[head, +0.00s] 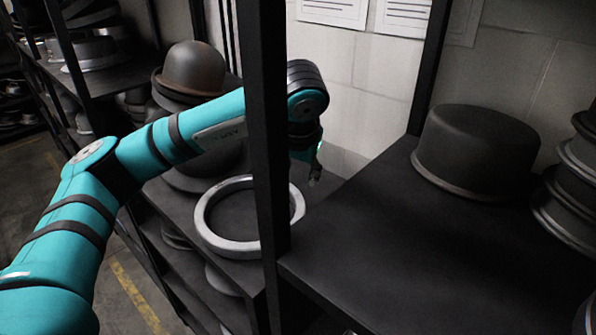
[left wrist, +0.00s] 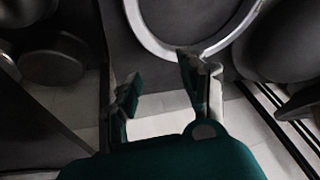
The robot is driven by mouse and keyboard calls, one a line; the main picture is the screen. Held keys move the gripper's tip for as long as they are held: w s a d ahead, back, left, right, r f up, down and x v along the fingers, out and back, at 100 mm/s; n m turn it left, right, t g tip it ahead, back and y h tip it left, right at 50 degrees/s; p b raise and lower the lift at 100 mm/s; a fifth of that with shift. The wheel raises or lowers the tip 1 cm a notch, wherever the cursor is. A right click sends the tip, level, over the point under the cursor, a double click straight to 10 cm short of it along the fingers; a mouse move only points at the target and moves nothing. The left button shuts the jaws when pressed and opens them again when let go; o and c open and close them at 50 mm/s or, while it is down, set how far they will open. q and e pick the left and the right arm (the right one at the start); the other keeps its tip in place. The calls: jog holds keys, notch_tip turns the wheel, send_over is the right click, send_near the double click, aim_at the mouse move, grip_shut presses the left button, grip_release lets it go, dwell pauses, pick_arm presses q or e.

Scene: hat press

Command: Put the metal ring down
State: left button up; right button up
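The metal ring (head: 228,246) is a pale grey hoop. It lies flat on a dark shelf, left of and partly behind a black post. In the left wrist view the ring (left wrist: 150,37) shows at the top, cut off by the picture edge. My left gripper (head: 315,172) is just right of the post in the head view, mostly hidden. In the left wrist view my left gripper (left wrist: 160,72) is open, with a wide empty gap. Its right fingertip overlaps the ring's rim in that view; I cannot tell whether they touch. My right gripper is in neither view.
The black post (head: 267,130) stands in front of part of the ring. A brown hat form (head: 193,68) is stacked behind my left arm. A dark hat form (head: 477,150) stands on the right shelf (head: 370,255), whose front part is clear.

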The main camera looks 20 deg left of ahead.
pick_arm(q)
jog(key=shift+r, duration=0.1)
jog(key=b+v, duration=0.1)
jog(key=v, duration=1.2)
jog(key=shift+w, duration=0.2)
jog(key=shift+a, duration=0.15)
